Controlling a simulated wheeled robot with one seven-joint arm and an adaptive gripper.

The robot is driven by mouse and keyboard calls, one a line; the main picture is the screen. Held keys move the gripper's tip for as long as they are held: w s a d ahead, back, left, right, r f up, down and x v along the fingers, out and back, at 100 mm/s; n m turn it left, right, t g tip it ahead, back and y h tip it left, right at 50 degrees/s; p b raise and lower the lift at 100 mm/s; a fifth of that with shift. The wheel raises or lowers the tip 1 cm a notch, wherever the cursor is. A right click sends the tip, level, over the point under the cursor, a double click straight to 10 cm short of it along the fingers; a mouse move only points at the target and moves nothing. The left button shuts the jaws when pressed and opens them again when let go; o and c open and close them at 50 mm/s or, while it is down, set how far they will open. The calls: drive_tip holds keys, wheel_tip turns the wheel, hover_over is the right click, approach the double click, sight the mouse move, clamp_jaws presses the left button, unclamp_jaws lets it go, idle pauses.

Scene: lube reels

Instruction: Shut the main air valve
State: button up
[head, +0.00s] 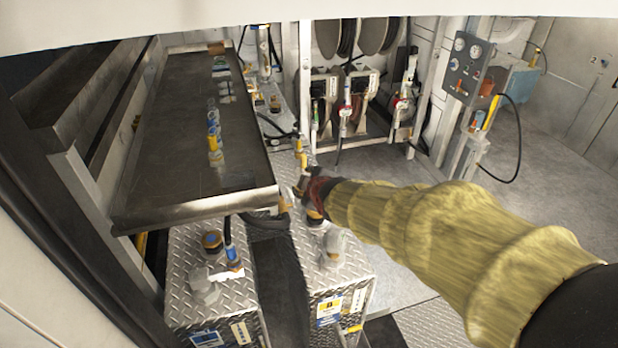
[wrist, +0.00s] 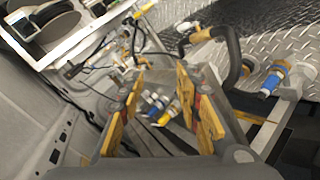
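I cannot tell for sure which fitting is the main air valve. A yellow-handled fitting (head: 301,150) stands just beyond my gripper (head: 308,186) in the head view. My gripper sits above the diamond-plate tanks at the end of my yellow-sleeved arm. In the wrist view my gripper (wrist: 162,105) is open, its yellow-padded fingers wide apart. Blue and yellow fittings (wrist: 163,112) show in the gap between the fingers, farther off; I see no contact.
A dark metal shelf (head: 190,125) with several small fittings is left of my arm. Diamond-plate tanks (head: 190,265) with capped fittings are below. Hose reels (head: 335,38) stand at the back. A gauge panel (head: 468,62) is at the right, with a hanging black hose (head: 519,140). Open floor lies at the right.

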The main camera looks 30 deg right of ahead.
sight(291, 197)
drive_tip(key=shift+c, duration=0.5)
